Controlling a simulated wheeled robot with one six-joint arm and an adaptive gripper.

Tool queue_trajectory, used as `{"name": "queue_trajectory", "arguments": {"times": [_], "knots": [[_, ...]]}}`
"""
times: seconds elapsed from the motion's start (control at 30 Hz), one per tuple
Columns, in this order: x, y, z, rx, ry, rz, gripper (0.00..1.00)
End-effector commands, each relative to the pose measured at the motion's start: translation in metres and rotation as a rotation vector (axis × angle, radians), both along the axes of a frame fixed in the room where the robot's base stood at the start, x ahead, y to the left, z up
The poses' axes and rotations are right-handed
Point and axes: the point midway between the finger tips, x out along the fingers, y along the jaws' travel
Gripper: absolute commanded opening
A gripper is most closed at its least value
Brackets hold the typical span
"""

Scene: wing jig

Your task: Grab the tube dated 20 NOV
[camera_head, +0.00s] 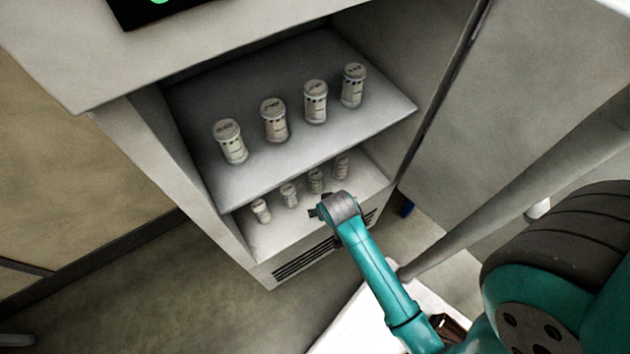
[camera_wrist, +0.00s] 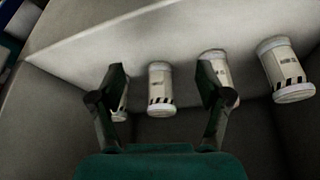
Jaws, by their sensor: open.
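White tubes with printed labels stand in a row on the upper shelf, one of them at its right end (camera_head: 353,85). Smaller-looking tubes stand on the lower shelf, one at the left (camera_head: 261,211). No date is legible, so I cannot tell which is the 20 NOV tube. My gripper (camera_head: 318,208) is at the lower shelf, partly hidden by my wrist. In the wrist view my gripper (camera_wrist: 162,85) is open and empty. One tube (camera_wrist: 160,90) shows between its fingers, apparently beyond them. The fingers partly cover the tubes on either side; another tube (camera_wrist: 285,70) is clear at the right.
The upper shelf (camera_head: 300,150) overhangs the lower shelf (camera_head: 285,238), with cabinet walls at both sides. A vent grille (camera_head: 305,258) is below. A grey panel (camera_head: 520,90) stands to the right. Floor (camera_head: 150,290) is clear at lower left.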

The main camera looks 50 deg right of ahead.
Motion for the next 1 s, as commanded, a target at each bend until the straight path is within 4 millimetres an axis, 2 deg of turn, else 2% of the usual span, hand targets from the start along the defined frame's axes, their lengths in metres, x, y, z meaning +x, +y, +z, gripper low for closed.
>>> {"name": "queue_trajectory", "arguments": {"times": [0.17, 0.63, 1.0], "knots": [[0.012, -0.009, 0.0, 0.004, 0.011, -0.011, 0.77], [0.077, -0.053, 0.0, 0.003, 0.009, -0.008, 0.77], [0.099, -0.068, 0.0, 0.003, 0.009, -0.008, 0.77]]}}
